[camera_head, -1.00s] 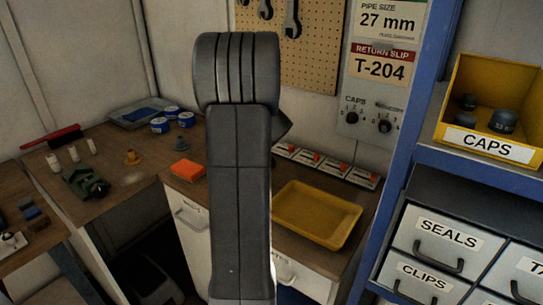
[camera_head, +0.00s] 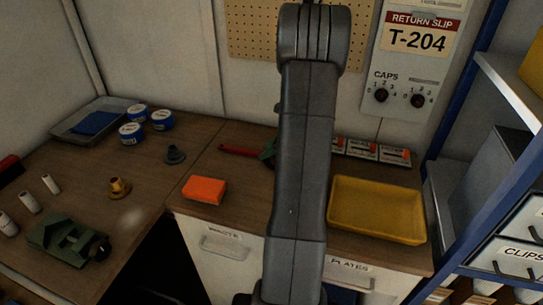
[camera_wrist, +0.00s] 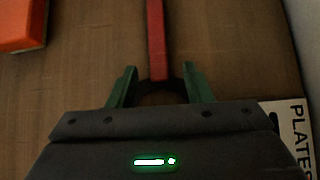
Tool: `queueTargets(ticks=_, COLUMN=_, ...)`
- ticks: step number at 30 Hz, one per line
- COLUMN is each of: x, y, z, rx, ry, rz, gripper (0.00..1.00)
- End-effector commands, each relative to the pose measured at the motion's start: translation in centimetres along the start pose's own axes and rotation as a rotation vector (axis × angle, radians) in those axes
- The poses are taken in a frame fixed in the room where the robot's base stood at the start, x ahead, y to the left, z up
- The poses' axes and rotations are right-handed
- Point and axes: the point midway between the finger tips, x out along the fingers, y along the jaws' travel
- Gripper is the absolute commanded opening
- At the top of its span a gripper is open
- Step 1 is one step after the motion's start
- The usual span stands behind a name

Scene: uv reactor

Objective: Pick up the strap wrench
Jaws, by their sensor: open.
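The strap wrench (camera_head: 240,150) lies on the wooden bench; its red handle shows left of my arm in the head view, and the rest is hidden behind the arm. In the wrist view the red handle (camera_wrist: 155,38) runs up from a dark curved part between my fingers. My gripper (camera_wrist: 160,84) has green fingers spread apart, one on each side of the wrench's lower end, with gaps beside the handle. In the head view only a bit of green finger shows beside my arm. I cannot tell the height of the fingertips above the bench.
An orange block (camera_head: 205,190) lies left of the wrench. A yellow tray (camera_head: 378,235) stands to the right, with small switch boxes (camera_head: 362,149) behind it. Blue-and-white tins (camera_head: 131,133), a grey tray and a green device (camera_head: 68,240) are farther left. A blue shelf frame bounds the right.

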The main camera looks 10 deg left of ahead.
Motion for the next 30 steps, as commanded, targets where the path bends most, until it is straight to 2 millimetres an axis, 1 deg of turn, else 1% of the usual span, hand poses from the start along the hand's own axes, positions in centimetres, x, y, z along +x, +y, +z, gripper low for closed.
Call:
queueTargets(ticks=1, x=0.8, y=0.1, z=0.1, rx=0.001, ry=0.000, rz=0.003, gripper=0.45)
queueTargets(ticks=3, x=1.5, y=0.1, z=0.1, rx=0.001, ry=0.000, rz=0.002, gripper=0.45)
queueTargets(ticks=10, x=1.8, y=0.0, z=0.0, rx=0.000, ry=0.000, rz=-0.001, gripper=0.45)
queueTargets(ticks=11, x=1.8, y=0.0, z=0.0, rx=0.000, ry=0.000, rz=-0.001, gripper=0.42)
queueTargets(ticks=12, x=1.8, y=0.0, z=0.0, rx=0.000, ry=0.000, rz=-0.001, gripper=0.34)
queueTargets(ticks=17, x=1.8, y=0.0, z=0.0, rx=0.000, ry=0.000, rz=0.000, gripper=0.02)
queueTargets(ticks=18, x=1.8, y=0.0, z=0.0, rx=0.000, ry=0.000, rz=0.000, gripper=0.00)
queueTargets(ticks=26, x=1.7, y=0.0, z=0.1, rx=0.000, ry=-0.001, rz=-0.001, gripper=0.00)
queueTargets(ticks=30, x=1.3, y=0.0, z=0.5, rx=-0.002, ry=-0.001, rz=-0.001, gripper=0.00)
